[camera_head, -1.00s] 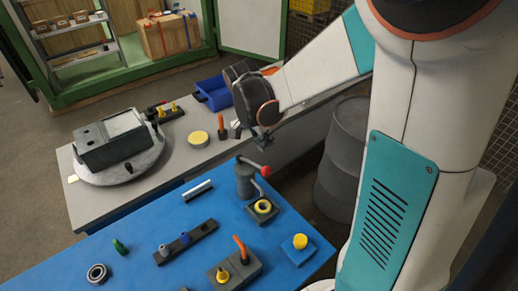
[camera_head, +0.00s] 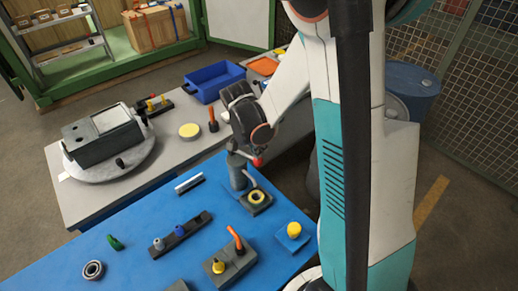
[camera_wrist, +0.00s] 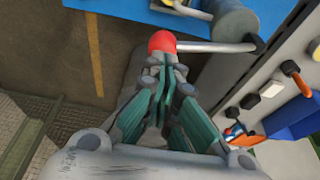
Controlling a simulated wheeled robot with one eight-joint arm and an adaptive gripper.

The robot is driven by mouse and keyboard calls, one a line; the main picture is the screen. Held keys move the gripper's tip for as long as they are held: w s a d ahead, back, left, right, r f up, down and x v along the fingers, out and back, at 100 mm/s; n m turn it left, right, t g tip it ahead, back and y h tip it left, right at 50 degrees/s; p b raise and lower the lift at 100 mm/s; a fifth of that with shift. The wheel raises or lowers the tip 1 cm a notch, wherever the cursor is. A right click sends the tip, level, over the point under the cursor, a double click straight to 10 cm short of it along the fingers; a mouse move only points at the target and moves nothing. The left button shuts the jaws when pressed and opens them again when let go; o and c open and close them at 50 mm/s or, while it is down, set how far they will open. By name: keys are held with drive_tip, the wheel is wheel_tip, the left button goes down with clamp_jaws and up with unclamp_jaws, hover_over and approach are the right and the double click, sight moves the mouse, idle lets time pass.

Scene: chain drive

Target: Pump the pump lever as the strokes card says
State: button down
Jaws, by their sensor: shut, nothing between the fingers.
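The pump (camera_head: 237,172) is a grey cylinder on the far right part of the blue table. Its lever is a thin metal rod ending in a red knob (camera_head: 257,161). In the wrist view the rod (camera_wrist: 212,47) runs from the pump body (camera_wrist: 236,20) to the red knob (camera_wrist: 162,42). My gripper (camera_wrist: 167,72) is shut and empty, with its fingertips right at the knob. I cannot tell whether they touch it. In the head view my wrist hides most of the fingers. I cannot make out a strokes card.
Beside the pump is a block with a yellow ring (camera_head: 257,196). A block with an orange lever (camera_head: 237,240) and a yellow button (camera_head: 294,230) stand nearer. The grey table behind holds a blue bin (camera_head: 214,82) and a grey box on a turntable (camera_head: 104,138).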

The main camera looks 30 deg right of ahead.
drive_tip(key=shift+f, duration=0.1)
drive_tip(key=s+f+t+b, duration=0.2)
drive_tip(key=s+f+b, duration=0.2)
drive_tip(key=f+b, duration=0.3)
drive_tip(key=b, duration=0.2)
drive_tip(key=shift+d+f+b, duration=0.3)
drive_tip(key=shift+d, duration=0.05)
